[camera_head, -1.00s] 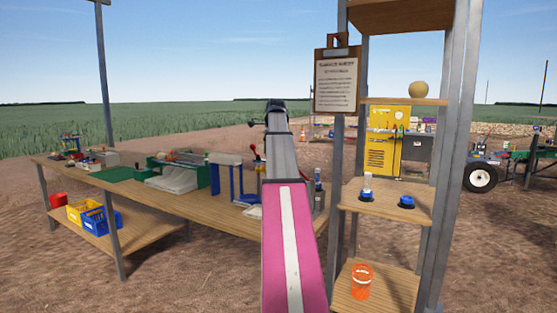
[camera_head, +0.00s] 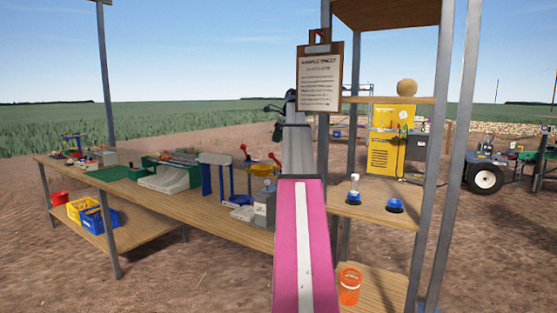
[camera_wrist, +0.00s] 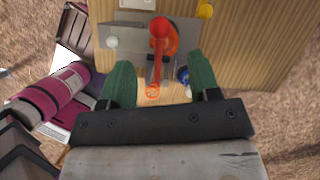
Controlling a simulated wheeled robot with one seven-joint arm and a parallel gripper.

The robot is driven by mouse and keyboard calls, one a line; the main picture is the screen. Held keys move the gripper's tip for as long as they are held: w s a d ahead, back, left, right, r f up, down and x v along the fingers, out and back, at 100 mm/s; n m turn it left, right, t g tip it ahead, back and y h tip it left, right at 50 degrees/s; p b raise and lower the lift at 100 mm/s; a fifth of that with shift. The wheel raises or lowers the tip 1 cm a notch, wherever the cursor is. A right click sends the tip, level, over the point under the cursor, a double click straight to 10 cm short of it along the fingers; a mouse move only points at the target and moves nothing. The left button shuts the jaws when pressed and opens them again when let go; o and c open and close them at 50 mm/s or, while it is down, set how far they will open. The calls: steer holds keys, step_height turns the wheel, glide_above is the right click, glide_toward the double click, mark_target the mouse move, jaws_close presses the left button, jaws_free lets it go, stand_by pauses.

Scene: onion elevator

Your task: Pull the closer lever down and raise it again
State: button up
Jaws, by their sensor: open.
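A red lever (camera_wrist: 159,40) stands up from a grey metal device (camera_wrist: 127,38) on the wooden bench in the wrist view. It looks like the closer lever. My gripper (camera_wrist: 157,77) is open, its two green fingers spread, with the lever in line with the gap and just beyond the fingertips. I cannot tell whether they touch it. I cannot tell which matches the wrist view.
A shelf rack (camera_head: 385,213) with blue-based items and an orange bucket (camera_head: 349,286) stands close right of my arm. A clipboard (camera_head: 320,80) hangs on its post. The bench (camera_head: 215,212) runs left with several tools. Yellow and blue crates (camera_head: 98,219) sit below.

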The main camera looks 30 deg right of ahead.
steer(key=x, duration=1)
steer(key=shift+a+f, duration=0.1)
steer(key=shift+f, duration=0.25)
steer(key=c, duration=1)
steer(key=shift+w, duration=0.15)
jaws_close()
